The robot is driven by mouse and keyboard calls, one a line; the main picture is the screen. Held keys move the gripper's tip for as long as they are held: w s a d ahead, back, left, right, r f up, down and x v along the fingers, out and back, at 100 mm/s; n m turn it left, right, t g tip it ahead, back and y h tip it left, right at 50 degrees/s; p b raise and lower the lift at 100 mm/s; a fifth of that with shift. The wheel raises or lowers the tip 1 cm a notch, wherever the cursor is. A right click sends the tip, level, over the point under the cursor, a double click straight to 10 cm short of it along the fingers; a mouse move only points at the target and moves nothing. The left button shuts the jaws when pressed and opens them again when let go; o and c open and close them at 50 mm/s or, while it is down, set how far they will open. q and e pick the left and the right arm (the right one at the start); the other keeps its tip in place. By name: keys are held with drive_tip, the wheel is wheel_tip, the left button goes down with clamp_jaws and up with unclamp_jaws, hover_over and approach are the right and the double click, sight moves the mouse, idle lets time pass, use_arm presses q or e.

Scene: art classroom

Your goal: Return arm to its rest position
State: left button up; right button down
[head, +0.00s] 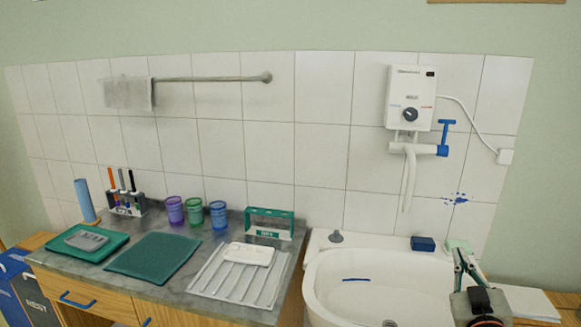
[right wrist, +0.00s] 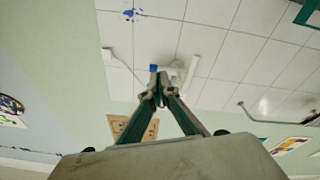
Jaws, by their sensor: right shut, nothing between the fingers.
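My right gripper (head: 462,256) is at the lower right in the head view, in front of the right rim of the white sink (head: 385,268). Its fingers point up and are closed together with nothing between them. In the right wrist view the fingertips (right wrist: 159,78) meet in the middle, with the tiled wall and ceiling-side surfaces beyond. My left gripper is not in the head view.
A water heater (head: 411,98) with a spout hangs above the sink. A grey counter (head: 190,270) at left holds a ribbed drying tray (head: 240,283), a green mat (head: 153,257), colored cups (head: 194,213) and a brush holder (head: 126,203). A blue sponge (head: 423,244) lies on the sink's back edge.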

drive_tip(key=s+a+f+n+g, duration=0.25)
drive_tip(key=s+f+g, duration=0.35)
drive_tip(key=s+f, duration=0.6)
drive_tip(key=s+f+n+g, duration=0.2)
drive_tip(key=s+f+g, duration=0.1)
drive_tip(key=s+f, duration=0.4)
drive_tip(key=s+f+n+g, duration=0.1)
drive_tip(key=s+f+g, duration=0.25)
drive_tip(key=s, duration=0.55)
drive_tip(key=w+a+f+m+t+y, duration=0.1)
drive_tip(key=a+f+t+y, duration=0.3)
drive_tip(key=a+f, duration=1)
drive_tip(key=a+m+y, duration=0.1)
drive_tip(key=a+y, duration=0.1)
drive_tip(key=y, duration=0.1)
drive_tip(key=shift+w+a+f, duration=0.15)
drive_tip(key=shift+w+a, duration=0.1)
drive_tip(key=shift+w, duration=0.1)
drive_tip(key=shift+m, duration=0.25)
